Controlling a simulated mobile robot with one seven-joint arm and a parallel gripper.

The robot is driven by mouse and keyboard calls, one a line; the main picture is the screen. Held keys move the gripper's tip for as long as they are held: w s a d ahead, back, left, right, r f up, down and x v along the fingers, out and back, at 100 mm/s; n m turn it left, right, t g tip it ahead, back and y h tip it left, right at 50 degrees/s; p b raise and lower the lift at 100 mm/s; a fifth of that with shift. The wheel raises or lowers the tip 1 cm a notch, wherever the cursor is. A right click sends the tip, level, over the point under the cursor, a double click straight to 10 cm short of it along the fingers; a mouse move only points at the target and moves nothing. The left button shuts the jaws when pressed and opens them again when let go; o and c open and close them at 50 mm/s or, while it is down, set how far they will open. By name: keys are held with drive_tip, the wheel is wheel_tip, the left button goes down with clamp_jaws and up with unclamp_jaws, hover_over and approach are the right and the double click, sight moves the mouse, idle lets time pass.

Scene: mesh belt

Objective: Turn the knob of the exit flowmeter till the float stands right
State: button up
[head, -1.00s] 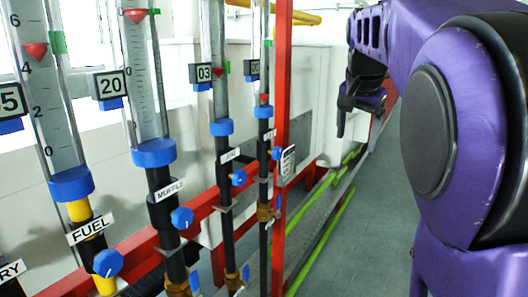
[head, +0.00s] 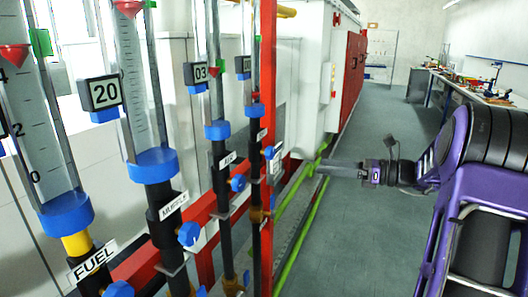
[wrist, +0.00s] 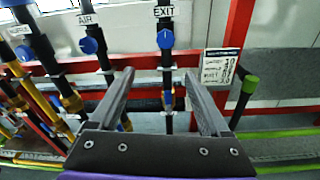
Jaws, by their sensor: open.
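The exit flowmeter (head: 254,78) is the farthest tube in the head view, close to a red post. Its red float (head: 255,96) stands low, well below a green marker (head: 258,39). Its number plate is partly hidden. In the wrist view the EXIT label (wrist: 163,11) is above the blue exit knob (wrist: 165,38), which also shows small in the head view (head: 268,152). My gripper (wrist: 159,73) is open and empty. The knob lies beyond and above the fingertips in the wrist picture, roughly between them sideways. In the head view my gripper (head: 322,168) points left towards the panel.
The air knob (wrist: 88,45) is left of the exit knob. A notice card (wrist: 220,67) and a green-capped part (wrist: 252,79) are to the right. The red post (head: 268,60) stands beside the exit tube. Floor (head: 380,230) is clear on the right; a workbench (head: 470,90) is behind.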

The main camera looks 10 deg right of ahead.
sight(273, 153)
drive_tip(key=shift+m+t, duration=0.4)
drive_tip(key=x, duration=1.1)
drive_tip(key=r+x, duration=0.1)
drive_tip(key=x, duration=0.4)
drive_tip(key=shift+w+a, duration=0.1)
drive_tip(key=shift+w, duration=0.3)
drive_tip(key=shift+c, duration=0.2)
clamp_jaws()
